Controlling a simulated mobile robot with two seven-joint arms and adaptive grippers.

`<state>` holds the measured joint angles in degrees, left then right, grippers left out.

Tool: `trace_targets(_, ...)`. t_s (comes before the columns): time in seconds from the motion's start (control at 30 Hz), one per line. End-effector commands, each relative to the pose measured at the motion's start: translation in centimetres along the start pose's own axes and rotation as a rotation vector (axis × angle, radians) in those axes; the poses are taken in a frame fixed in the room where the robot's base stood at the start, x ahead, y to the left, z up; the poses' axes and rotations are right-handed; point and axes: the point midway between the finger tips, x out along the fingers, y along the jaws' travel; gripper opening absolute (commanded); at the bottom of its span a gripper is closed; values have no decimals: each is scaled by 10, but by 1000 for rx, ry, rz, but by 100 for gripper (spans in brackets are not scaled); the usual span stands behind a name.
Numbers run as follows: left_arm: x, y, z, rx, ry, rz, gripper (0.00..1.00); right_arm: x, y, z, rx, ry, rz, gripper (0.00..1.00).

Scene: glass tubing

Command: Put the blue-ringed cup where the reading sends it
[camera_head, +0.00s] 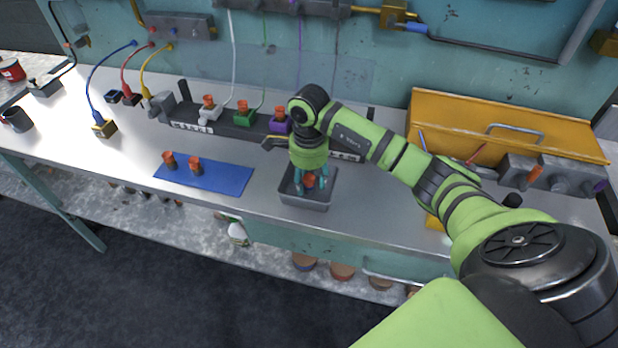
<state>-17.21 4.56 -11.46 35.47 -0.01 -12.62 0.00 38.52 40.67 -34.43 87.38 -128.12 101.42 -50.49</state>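My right gripper (311,183) points down into a small grey tray (303,205) in the head view, with its teal fingers on either side of an orange-topped cup (309,181). I cannot tell whether the fingers touch that cup, or whether it rests on the tray floor. Two more orange-topped cups, one (169,160) left of the other (195,164), stand on a blue mat (222,180) left of the tray. No blue ring can be made out on any cup at this size. My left gripper is not in view.
Behind the tray, a dark rack holds orange-topped pieces in white (209,112), green (244,117) and purple (279,124) holders. A yellow case (500,122) and a grey valve block (560,178) stand at the right. Blue, red and yellow cables hang at the left.

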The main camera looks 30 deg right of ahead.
Motion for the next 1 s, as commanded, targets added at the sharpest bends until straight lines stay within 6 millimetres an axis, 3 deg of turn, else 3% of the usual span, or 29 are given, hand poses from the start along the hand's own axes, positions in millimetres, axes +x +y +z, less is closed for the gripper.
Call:
trace_targets(0.17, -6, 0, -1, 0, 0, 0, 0, -6, 0, 0, -1, -1, 0, 50)
trace_targets(0.27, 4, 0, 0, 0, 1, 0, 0, -16, -2, 0, 0, -1, -5, 50)
trace_targets(0.7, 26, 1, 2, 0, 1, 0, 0, -108, -1, -1, 0, 1, -5, 50)
trace_targets(1.0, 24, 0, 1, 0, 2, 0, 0, -123, 0, 0, 0, 1, 1, 50)
